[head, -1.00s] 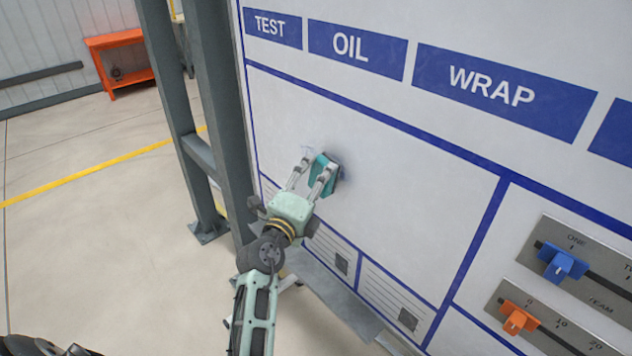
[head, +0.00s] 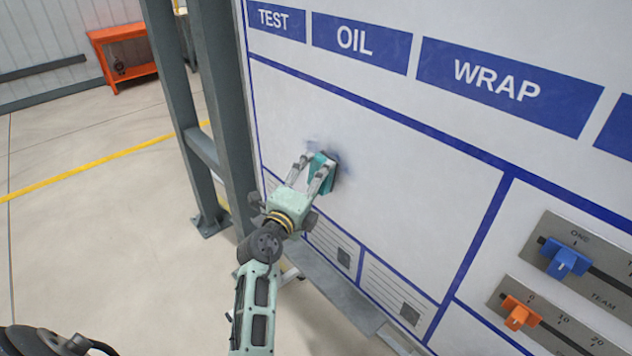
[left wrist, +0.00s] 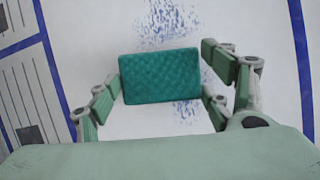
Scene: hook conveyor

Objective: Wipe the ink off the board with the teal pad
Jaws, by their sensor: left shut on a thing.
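The teal pad (head: 321,173) is in my left gripper (head: 313,174), which is shut on it. In the left wrist view the pad (left wrist: 160,76) sits between the fingers (left wrist: 165,90), its broad teal face toward the camera. The pad is up at the white board (head: 420,200); whether it touches cannot be told. Blue ink (head: 345,163) shows on the board around the pad as a faint smudge. In the left wrist view ink speckles (left wrist: 168,22) show above the pad, with a few below it. Ink behind the pad is hidden. My right gripper is not in view.
Blue labels such as WRAP (head: 497,83) run along the board's top. A blue slider (head: 567,261) and an orange slider (head: 519,312) are at the lower right. A grey post (head: 225,110) stands left of the board. An orange bench (head: 122,55) is far back.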

